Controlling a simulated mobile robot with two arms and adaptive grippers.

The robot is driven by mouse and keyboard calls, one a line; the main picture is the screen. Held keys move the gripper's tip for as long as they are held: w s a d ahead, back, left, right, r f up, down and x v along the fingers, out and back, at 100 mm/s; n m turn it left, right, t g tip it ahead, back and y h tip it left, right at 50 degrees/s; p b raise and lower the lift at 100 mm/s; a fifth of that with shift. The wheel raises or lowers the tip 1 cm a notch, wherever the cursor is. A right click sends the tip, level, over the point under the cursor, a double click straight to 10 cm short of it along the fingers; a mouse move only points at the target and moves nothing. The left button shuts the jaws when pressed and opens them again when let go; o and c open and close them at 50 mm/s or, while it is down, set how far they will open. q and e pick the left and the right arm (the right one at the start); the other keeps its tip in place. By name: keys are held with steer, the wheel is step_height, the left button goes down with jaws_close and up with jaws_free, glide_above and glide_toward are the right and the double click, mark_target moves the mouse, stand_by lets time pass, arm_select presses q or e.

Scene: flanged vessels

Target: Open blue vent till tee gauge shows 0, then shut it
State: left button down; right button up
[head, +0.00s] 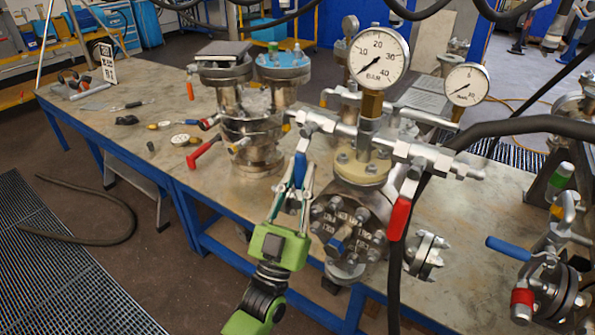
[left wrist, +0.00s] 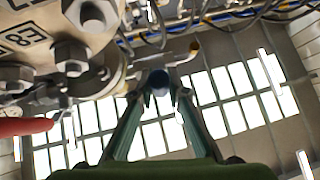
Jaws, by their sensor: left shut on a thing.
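The blue vent handle (head: 300,169) hangs steeply down from the left side of the tee block, across the line of the level pipe. My left gripper (head: 296,190) is shut on its lower end from below. In the left wrist view, the fingertips (left wrist: 162,82) close around the blue handle end (left wrist: 160,90). The tee gauge (head: 378,56), a white dial marked in bar up to 40, stands upright above the tee. Its needle points to the lower left, near the scale's low end; the exact reading is hard to tell. My right gripper is out of view.
A red handle (head: 400,218) hangs on the tee's right side. A smaller gauge (head: 466,84) stands behind it. The bolted vessel flange (head: 347,228) is close beside my gripper. Another flanged vessel (head: 250,115) and loose tools stand on the bench (head: 135,122) to the left.

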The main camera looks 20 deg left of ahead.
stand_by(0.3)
arm_select(q)
steer(key=c, duration=1.9)
jaws_free()
steer(key=v, duration=1.2)
